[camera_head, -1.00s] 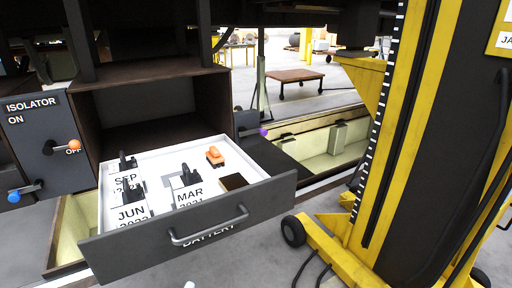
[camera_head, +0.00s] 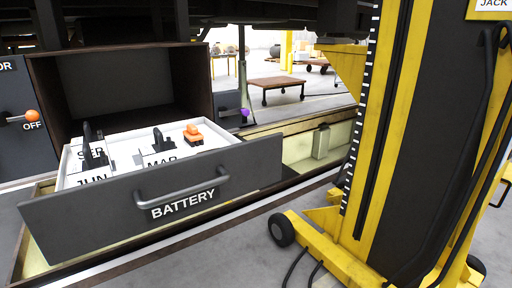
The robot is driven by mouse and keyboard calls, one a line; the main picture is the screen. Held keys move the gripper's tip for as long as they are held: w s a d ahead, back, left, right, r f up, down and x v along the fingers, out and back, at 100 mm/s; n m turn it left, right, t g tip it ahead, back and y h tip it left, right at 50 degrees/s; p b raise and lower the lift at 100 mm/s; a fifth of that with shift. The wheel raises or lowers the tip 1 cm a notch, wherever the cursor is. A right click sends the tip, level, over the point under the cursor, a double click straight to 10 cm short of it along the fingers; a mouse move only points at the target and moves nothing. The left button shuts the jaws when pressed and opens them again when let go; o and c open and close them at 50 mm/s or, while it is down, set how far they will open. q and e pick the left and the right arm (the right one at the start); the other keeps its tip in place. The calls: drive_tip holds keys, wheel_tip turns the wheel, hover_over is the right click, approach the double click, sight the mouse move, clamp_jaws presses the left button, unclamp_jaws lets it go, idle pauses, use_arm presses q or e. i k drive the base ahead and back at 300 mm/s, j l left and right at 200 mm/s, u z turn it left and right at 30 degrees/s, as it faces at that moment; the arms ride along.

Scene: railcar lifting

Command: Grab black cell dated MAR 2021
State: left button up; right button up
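The open battery drawer (camera_head: 170,203) has a dark front with a bar handle and the word BATTERY. In its white tray, a label reading MAR (camera_head: 162,161) is partly cut off by the drawer front, so its year does not show. A black upright part (camera_head: 159,141) stands just behind that label. More black parts (camera_head: 90,145) stand at the left by labels reading SEP and JUN. An orange piece (camera_head: 193,135) sits at the back right of the tray. Neither of my grippers is in view.
A yellow wheeled jack (camera_head: 392,140) stands close at the right, its legs and a black wheel on the floor. The isolator panel (camera_head: 20,120) with an orange knob is at the left. Railcar structure hangs overhead. Open grey floor lies in front of the drawer.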

sight(162, 151)
drive_tip(key=i+j, duration=0.1)
drive_tip(key=j, duration=0.3)
drive_tip(key=i+j, duration=0.1)
drive_tip(key=j, duration=0.35)
drive_tip(key=i+j+u, duration=0.1)
drive_tip(key=j, duration=0.3)
drive_tip(key=i+j, duration=0.15)
drive_tip(key=j, duration=0.3)
